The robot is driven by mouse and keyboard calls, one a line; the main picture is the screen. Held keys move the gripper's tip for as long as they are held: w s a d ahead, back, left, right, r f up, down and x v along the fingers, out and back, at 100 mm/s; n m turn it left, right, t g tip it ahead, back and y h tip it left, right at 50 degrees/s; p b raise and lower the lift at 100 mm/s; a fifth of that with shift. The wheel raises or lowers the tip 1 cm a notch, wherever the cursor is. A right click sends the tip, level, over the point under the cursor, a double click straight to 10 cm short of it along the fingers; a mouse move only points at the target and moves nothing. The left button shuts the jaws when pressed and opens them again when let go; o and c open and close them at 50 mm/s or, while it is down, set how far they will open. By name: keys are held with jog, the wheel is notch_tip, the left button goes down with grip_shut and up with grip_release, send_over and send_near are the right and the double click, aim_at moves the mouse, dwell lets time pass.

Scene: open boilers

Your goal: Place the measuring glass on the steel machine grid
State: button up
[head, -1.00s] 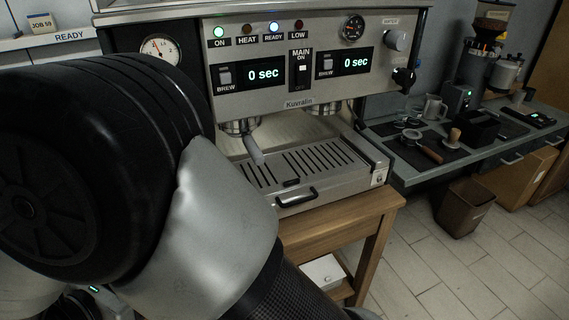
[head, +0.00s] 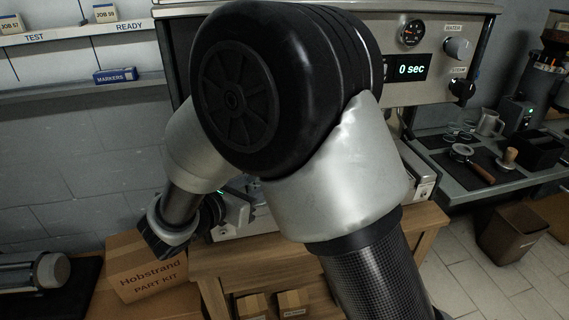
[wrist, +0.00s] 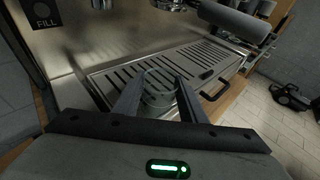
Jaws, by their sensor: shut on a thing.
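My gripper (wrist: 157,82) is shut on the measuring glass (wrist: 158,98), a clear, greenish vessel seen from above between the two dark fingers in the wrist view. The steel machine grid (wrist: 211,56) is the slatted drip tray at the machine's front. The glass overlaps the grid's left part in the wrist view; I cannot tell whether it touches the slats or is held above them. In the head view my arm covers the grid and the glass.
A dark cylindrical handle (wrist: 235,21) juts out above the grid's right part. The tray has a black front handle (wrist: 214,91). The machine's steel back panel (wrist: 95,40) rises behind. A wooden stand (head: 425,222) carries the machine; a Hobstrand carton (head: 145,272) is left of it.

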jog(key=w+d, duration=0.1)
jog(key=w, duration=0.1)
jog(key=w+d, duration=0.1)
jog(key=w, duration=0.1)
jog(key=w+d, duration=0.1)
jog(key=w, duration=0.2)
jog(key=shift+d, duration=0.4)
jog(key=w+d, duration=0.2)
jog(key=w, duration=0.1)
jog(key=shift+w, duration=0.3)
jog(key=shift+s+f+b, duration=0.15)
jog(key=shift+f+b, duration=0.5)
jog(key=shift+f, duration=0.2)
jog(key=shift+a+r, duration=0.1)
jog(key=o, duration=1.2)
jog(key=shift+f, duration=0.2)
jog(key=shift+r, duration=0.1)
